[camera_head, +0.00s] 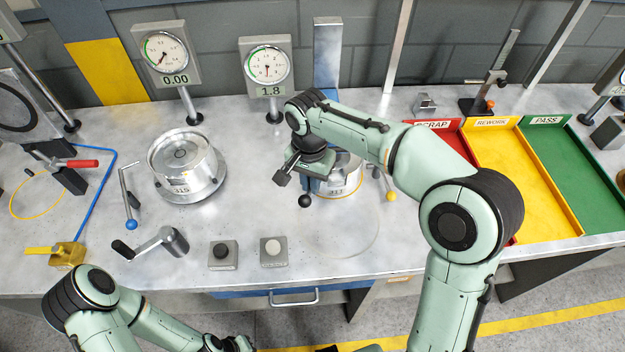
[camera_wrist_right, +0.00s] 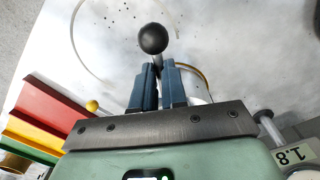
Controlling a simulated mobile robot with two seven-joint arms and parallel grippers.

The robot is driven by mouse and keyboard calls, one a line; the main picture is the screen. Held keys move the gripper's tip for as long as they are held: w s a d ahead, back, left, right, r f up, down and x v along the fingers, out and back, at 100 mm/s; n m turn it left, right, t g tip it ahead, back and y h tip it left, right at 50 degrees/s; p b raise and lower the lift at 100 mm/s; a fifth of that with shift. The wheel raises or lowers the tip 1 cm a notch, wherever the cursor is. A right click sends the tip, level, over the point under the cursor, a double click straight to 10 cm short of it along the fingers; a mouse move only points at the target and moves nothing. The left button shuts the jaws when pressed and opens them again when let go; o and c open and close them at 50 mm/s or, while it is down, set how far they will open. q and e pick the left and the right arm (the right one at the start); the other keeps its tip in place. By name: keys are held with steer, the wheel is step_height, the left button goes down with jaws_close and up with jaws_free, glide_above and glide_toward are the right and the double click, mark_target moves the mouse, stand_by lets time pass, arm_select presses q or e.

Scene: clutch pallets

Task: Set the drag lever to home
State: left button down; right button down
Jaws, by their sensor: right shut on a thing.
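My right gripper (camera_head: 304,184) is over the right-hand round fixture (camera_head: 345,184), which my arm partly hides. It is shut on a lever with a black ball knob (camera_head: 305,201). In the right wrist view, the blue fingers (camera_wrist_right: 157,85) close around the lever's rod, and the black knob (camera_wrist_right: 152,38) sticks out beyond the fingertips. No label shows that names this lever, and its base is hidden. My left arm is low at the left; its gripper (camera_head: 236,344) is small at the bottom edge, and its jaws are unclear.
A gauge reading 1.8 (camera_head: 267,66) stands behind the held lever; another reads 0.00 (camera_head: 162,53). A yellow-knobbed lever (camera_head: 391,196) is close on the right. A silver drum (camera_head: 186,166) and blue-knobbed lever (camera_head: 131,224) stand left. Red, yellow (camera_head: 537,190) and green (camera_head: 590,180) trays lie right.

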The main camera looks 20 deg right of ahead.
arm_select(q)
steer(key=shift+w+a, duration=0.2)
arm_select(e)
steer(key=shift+w+a, duration=0.25)
steer(key=shift+a, duration=0.1)
steer(key=shift+m, duration=0.3)
steer(key=c, duration=1.2)
jaws_free()
steer(key=shift+o, duration=0.2)
steer(key=shift+d, duration=0.1)
